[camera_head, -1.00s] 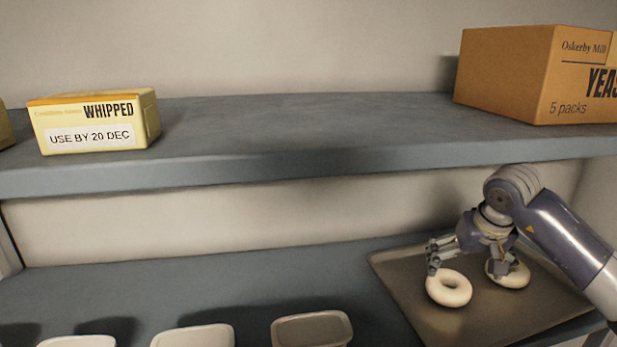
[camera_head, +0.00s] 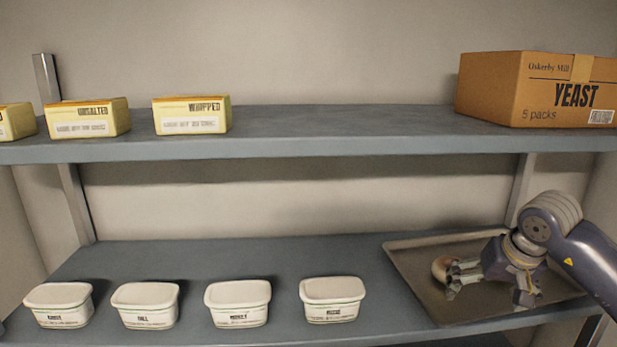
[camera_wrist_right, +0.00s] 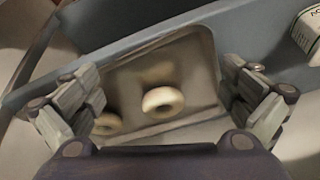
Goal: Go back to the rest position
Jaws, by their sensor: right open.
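My right gripper (camera_head: 491,287) is open in front of the tray at the right of the lower shelf, with its arm coming in from the right. In the right wrist view its two fingers stand wide apart with nothing between them up close. In the head view one bagel (camera_head: 440,268) shows partly; the other is hidden. My left gripper is not in view.
Several white lidded tubs (camera_head: 332,299) stand along the lower shelf (camera_head: 230,266), left of the tray. The upper shelf (camera_head: 330,145) holds yellow packs, including one marked WHIPPED (camera_head: 192,115), and a cardboard YEAST box (camera_head: 540,90) at the right. The upper shelf's middle is clear.

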